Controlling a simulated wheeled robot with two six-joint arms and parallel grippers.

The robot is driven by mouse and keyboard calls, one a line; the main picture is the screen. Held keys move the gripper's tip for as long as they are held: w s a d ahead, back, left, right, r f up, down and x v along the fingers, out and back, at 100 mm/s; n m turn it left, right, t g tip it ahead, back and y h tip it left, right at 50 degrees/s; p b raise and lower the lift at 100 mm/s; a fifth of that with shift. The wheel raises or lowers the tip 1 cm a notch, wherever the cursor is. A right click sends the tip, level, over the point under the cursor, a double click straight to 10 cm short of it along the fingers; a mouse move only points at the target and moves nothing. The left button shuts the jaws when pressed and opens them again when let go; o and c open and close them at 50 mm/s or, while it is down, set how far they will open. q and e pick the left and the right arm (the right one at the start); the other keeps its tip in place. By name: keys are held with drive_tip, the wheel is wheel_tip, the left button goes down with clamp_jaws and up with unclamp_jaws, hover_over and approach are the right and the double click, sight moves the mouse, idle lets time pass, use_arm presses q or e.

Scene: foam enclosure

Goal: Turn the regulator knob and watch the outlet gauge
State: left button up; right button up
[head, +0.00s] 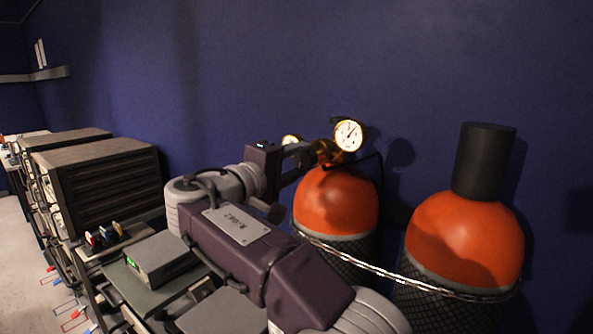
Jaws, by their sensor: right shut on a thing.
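An orange-topped cylinder (335,205) stands against the blue wall with a brass regulator (327,153) on top. A round white gauge (349,135) in a brass rim faces me on the regulator's right, its needle slanting up and right; the numbers are too small to read. A second gauge (291,139) shows only in part behind my gripper. I cannot tell by label which is the outlet gauge. My right gripper (306,157) reaches the regulator's left side and is shut on the knob there, which its fingers mostly hide. My left gripper is out of view.
A second orange-topped cylinder (463,238) with a black cap (484,160) stands to the right. A chain (395,273) runs across both cylinders. Racked equipment (98,187) and a grey box with a green display (160,257) stand at left, near my right arm.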

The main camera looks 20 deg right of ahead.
drive_tip(key=shift+m+b, duration=0.3)
drive_tip(key=shift+m, duration=0.3)
drive_tip(key=o, duration=1.4)
drive_tip(key=v, duration=0.9)
drive_tip(key=shift+d, duration=0.15)
